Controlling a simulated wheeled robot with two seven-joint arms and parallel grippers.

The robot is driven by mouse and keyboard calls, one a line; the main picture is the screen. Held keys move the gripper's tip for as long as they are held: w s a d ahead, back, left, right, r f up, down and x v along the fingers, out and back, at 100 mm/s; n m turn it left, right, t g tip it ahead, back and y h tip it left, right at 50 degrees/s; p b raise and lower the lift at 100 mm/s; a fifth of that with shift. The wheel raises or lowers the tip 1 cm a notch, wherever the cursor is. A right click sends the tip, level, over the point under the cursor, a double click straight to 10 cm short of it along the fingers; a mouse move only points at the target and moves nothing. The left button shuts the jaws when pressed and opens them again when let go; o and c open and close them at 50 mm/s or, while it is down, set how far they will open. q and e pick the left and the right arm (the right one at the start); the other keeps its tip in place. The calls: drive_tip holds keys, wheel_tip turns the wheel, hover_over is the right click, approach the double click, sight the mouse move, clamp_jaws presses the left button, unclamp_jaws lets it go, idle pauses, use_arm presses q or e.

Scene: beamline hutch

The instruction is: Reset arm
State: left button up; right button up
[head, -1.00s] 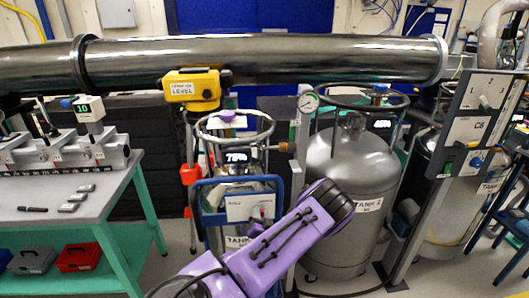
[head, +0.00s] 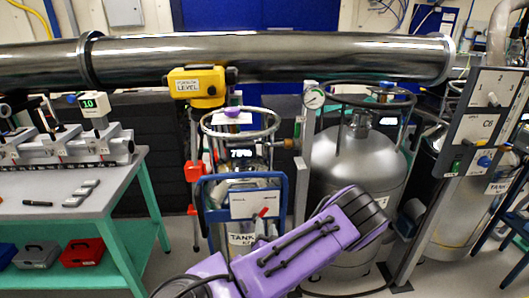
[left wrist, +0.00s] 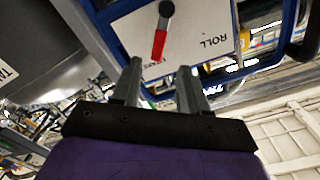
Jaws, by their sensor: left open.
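In the left wrist view my left gripper (left wrist: 160,75) is open, its two grey fingers apart and empty. Just beyond the fingertips is a white plate (left wrist: 205,25) marked ROLL, with a lever (left wrist: 159,42) that has a black pivot and a red handle. The handle's end shows between the fingers; I cannot tell whether they touch it. In the head view a white plate (head: 242,204) with a small red lever (head: 263,212) sits on a blue-framed cart (head: 283,208). My purple arm is in front; its fingertips cannot be made out there. My right gripper is not in view.
A large silver tank (head: 350,165) stands right of the cart, and a switch panel (head: 478,125) further right. A thick metal pipe (head: 270,58) crosses above. A yellow level (head: 196,86) stands behind the cart. A bench (head: 100,195) is at left.

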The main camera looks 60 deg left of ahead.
use_arm(q)
drive_tip(key=shift+v, duration=1.1)
